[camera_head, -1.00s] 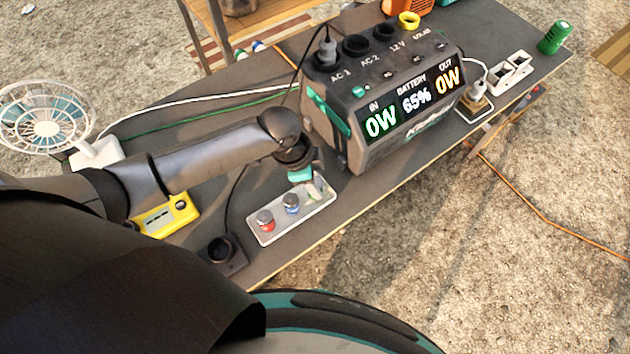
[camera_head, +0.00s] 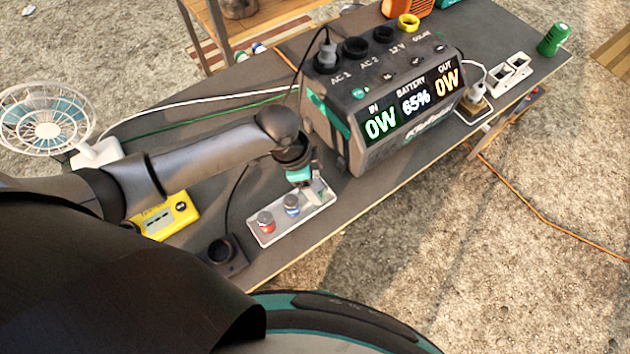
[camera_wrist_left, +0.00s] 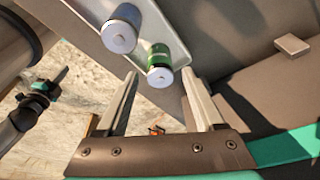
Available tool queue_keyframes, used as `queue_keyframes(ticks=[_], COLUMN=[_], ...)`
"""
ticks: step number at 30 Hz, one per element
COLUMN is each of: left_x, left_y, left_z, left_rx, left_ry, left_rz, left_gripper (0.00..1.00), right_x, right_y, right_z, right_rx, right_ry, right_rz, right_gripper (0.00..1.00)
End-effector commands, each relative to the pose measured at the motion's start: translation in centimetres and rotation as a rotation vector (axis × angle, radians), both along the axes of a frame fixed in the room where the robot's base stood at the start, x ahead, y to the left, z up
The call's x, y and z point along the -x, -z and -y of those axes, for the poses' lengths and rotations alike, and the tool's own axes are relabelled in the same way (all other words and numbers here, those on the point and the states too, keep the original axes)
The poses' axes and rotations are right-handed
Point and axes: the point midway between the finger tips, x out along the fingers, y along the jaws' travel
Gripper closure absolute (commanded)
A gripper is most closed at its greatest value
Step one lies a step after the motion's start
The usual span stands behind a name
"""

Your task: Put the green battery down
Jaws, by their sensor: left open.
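The green battery (camera_wrist_left: 159,60) stands in the light grey tray (camera_wrist_left: 190,25), between and just beyond my fingertips in the left wrist view. My left gripper (camera_wrist_left: 158,80) is open, with a finger on each side and gaps to the battery. In the head view, my left gripper (camera_head: 313,187) is low over the far right end of the tray (camera_head: 268,239) and mostly hides the green battery. A blue battery (camera_head: 291,205) and a red battery (camera_head: 265,221) stand in the tray beside it.
A power station (camera_head: 390,95) stands close to the right of my left gripper. A yellow meter (camera_head: 180,212) and a black socket (camera_head: 222,252) lie left of the tray. A fan (camera_head: 45,125) stands at the far left. The table edge runs close to the tray.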

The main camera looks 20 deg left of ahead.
Motion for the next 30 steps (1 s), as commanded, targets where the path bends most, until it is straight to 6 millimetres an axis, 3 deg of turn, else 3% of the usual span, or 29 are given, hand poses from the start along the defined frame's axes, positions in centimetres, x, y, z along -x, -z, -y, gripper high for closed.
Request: queue_keyframes(ticks=[9,15,21,30], left_x=[0.6,0.9,1.0,1.0], left_y=[-6.8,-9.8,-10.8,-10.8], left_z=[-1.8,-2.5,-2.8,-2.8], left_rx=[-0.001,-0.001,0.001,0.000], left_ry=[0.000,-0.001,0.000,0.000], left_rz=[0.003,0.002,0.001,0.000], left_gripper=[0.30,0.30,0.30,0.30], right_x=[-0.1,-0.1,-0.1,-0.1], right_y=[-2.2,-2.9,-3.0,-3.0], right_z=[0.0,0.0,0.0,-0.1], right_rx=[0.000,0.000,0.000,0.000], right_ry=[0.000,0.001,0.000,0.000], right_rz=[0.001,0.001,0.001,0.002], right_gripper=[1.00,1.00,1.00,1.00])
